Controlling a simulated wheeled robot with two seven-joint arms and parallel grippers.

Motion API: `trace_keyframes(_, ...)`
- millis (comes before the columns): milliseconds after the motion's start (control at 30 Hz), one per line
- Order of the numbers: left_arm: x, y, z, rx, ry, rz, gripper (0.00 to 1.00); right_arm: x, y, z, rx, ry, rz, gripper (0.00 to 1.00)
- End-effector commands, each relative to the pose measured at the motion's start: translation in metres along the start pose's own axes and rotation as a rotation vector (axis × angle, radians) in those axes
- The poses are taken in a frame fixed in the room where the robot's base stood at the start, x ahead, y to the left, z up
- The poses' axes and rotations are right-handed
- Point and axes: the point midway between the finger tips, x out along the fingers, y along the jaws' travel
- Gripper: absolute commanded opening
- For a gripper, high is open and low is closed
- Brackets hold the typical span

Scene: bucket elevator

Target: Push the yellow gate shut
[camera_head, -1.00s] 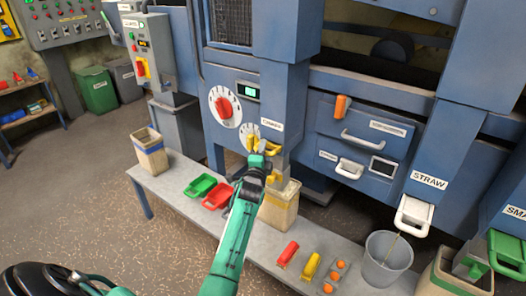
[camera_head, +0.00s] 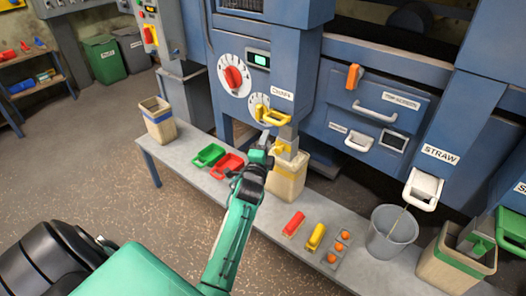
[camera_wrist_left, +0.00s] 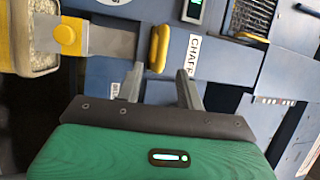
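The yellow gate's handle (camera_head: 273,117) sits under the CHAFF label on the blue machine. It also shows in the left wrist view (camera_wrist_left: 159,48), just beyond the fingertips. A chute with a yellow knob (camera_wrist_left: 68,36) leads down from there, above a beige bucket (camera_head: 287,180) with a yellow band. My left gripper (camera_head: 266,141) is just below and in front of the handle. In the left wrist view its two grey fingers (camera_wrist_left: 160,82) stand apart with nothing between them. How far the gate stands open I cannot tell. My right gripper is out of view.
The grey bench (camera_head: 190,155) below carries a green scoop (camera_head: 208,155), a red scoop (camera_head: 227,166) and a grey bucket (camera_head: 391,232). A red dial (camera_head: 234,78) is left of the handle. The STRAW chute's white handle (camera_head: 422,190) is to the right.

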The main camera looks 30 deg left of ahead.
Motion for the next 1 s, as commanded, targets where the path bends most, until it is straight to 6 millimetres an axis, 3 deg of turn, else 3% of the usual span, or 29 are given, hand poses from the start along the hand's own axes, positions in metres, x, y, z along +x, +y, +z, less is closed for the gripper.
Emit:
trace_keyframes(100, -0.018, 0.001, 0.000, 0.000, 0.000, 0.001, 0.38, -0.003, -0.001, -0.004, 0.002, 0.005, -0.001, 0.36)
trace_keyframes(300, -0.033, 0.000, 0.000, 0.001, 0.000, 0.000, 0.38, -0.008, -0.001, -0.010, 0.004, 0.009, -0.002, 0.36)
trace_keyframes(867, -0.035, 0.000, 0.000, 0.000, 0.000, 0.001, 0.38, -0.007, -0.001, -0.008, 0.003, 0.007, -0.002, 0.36)
trace_keyframes(1000, -0.037, 0.019, -0.005, -0.033, 0.013, 0.046, 0.38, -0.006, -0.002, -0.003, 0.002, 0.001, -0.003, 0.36)
